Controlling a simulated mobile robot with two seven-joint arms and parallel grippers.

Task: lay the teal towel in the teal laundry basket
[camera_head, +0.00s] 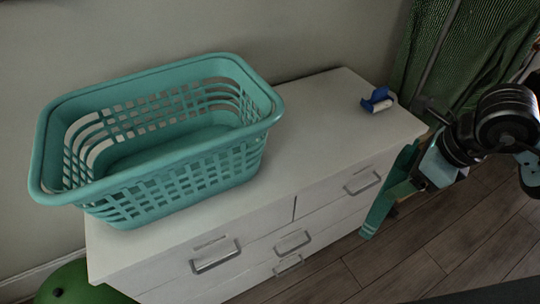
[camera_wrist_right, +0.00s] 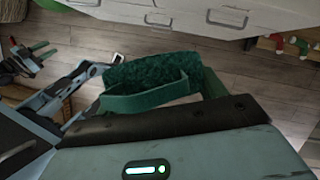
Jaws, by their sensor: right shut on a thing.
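The teal laundry basket (camera_head: 160,185) stands upright and open on the left part of the white dresser top. Its slotted walls show, and the part of its floor in view looks empty. My right gripper (camera_head: 412,177) is beyond the dresser's right end, below its top. It is shut on the teal towel (camera_head: 380,205), which hangs down beside the dresser's end, apart from the basket. In the right wrist view the towel (camera_wrist_right: 145,70) shows as a dark green fluffy piece at the fingers. My left gripper seems to show at that view's left (camera_wrist_right: 35,58); its jaws are unclear.
The white dresser (camera_head: 310,140) has bare top right of the basket. A small blue object with a white roll (camera_head: 378,100) lies near its back right corner. A green curtain (camera_head: 460,50) hangs behind the right arm. A green round object (camera_head: 75,285) is at lower left.

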